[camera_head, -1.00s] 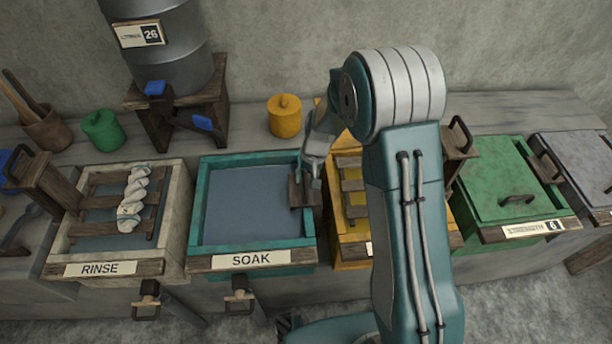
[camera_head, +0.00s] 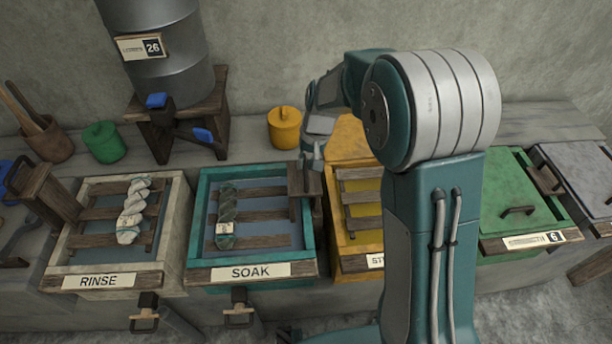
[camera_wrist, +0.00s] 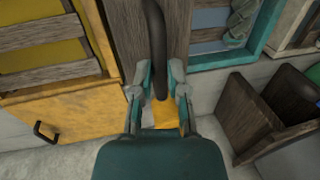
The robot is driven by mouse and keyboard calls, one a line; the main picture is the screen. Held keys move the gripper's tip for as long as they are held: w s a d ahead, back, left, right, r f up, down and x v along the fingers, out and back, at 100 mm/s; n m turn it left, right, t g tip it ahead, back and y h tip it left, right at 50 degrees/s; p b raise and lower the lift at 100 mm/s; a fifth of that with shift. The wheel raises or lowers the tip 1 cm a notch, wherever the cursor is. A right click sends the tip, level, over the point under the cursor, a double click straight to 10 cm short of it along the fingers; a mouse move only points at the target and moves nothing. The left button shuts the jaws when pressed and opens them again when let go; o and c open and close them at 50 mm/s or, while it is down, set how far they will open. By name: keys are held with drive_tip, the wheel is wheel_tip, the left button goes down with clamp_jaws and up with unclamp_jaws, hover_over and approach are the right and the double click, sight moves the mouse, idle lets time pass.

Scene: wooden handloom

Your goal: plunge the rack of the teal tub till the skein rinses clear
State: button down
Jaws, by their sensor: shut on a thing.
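The teal tub (camera_head: 203,235), labelled SOAK, stands mid-left in the head view and holds blue-grey liquid. The skein also shows in part at the wrist view's top (camera_wrist: 242,18). My gripper (camera_head: 312,160) is at the rack's upright at the tub's back right. In the wrist view my gripper (camera_wrist: 158,88) is shut on the dark rack handle (camera_wrist: 155,38).
A white RINSE tub (camera_head: 70,245) with a cream skein (camera_head: 133,212) stands left. A yellow tub (camera_head: 350,262) is close on the right, then a green lidded tub (camera_head: 505,190). A metal drum (camera_head: 155,65) with blue-handled taps, a green pot (camera_head: 103,142) and a yellow pot (camera_head: 284,128) stand behind.

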drive_tip(key=shift+r, duration=2.15)
drive_tip(key=c, duration=0.6)
unclamp_jaws()
drive_tip(key=shift+c, duration=0.2)
wheel_tip(320, 180, up, 12)
drive_tip(key=d, duration=0.2)
drive_tip(key=shift+f, duration=0.25)
drive_tip(key=shift+d, duration=0.1)
